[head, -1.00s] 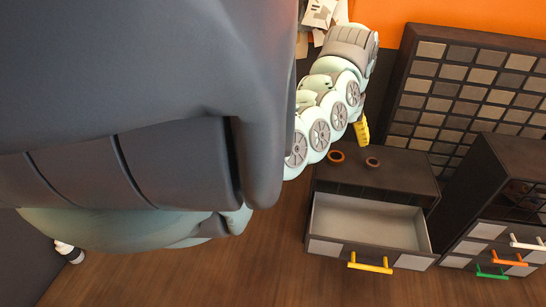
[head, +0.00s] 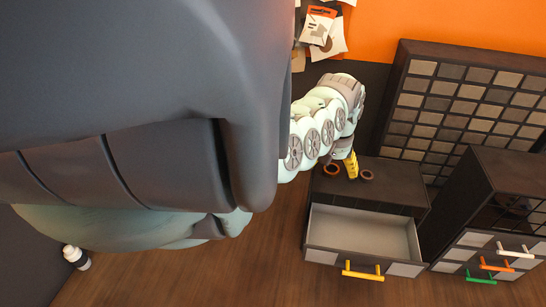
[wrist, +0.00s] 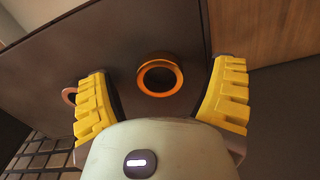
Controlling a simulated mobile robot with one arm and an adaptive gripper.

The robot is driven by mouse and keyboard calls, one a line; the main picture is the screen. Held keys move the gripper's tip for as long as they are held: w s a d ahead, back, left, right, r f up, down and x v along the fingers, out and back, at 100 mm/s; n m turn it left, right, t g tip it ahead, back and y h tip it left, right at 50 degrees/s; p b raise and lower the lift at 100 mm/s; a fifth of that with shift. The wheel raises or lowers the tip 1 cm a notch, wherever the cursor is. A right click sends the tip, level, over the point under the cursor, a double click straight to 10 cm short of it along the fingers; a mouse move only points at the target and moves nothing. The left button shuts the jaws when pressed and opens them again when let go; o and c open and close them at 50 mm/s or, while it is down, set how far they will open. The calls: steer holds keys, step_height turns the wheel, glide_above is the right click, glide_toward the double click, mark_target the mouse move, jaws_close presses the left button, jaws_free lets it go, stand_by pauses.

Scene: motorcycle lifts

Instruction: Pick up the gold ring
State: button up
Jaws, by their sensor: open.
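The gold ring (head: 332,169) lies flat on top of the dark cabinet with the open drawer. It also shows in the wrist view (wrist: 160,92), ahead of my gripper and between its two yellow fingers as seen from there. My gripper (wrist: 164,70) is open and empty, with the fingers wide apart on either side of the ring. In the head view a yellow finger (head: 351,165) shows beside the ring, over the cabinet top. How high the fingertips are above the surface, I cannot tell.
A second, copper-brown ring (head: 367,175) lies to the right on the same cabinet top (head: 400,190); my left finger partly hides it in the wrist view (wrist: 68,96). The drawer (head: 362,238) below stands open and empty. A taller drawer cabinet (head: 510,180) stands at right.

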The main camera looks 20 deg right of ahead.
steer(key=shift+c, duration=0.4)
steer(key=c, duration=1.3)
steer(key=shift+o, duration=0.2)
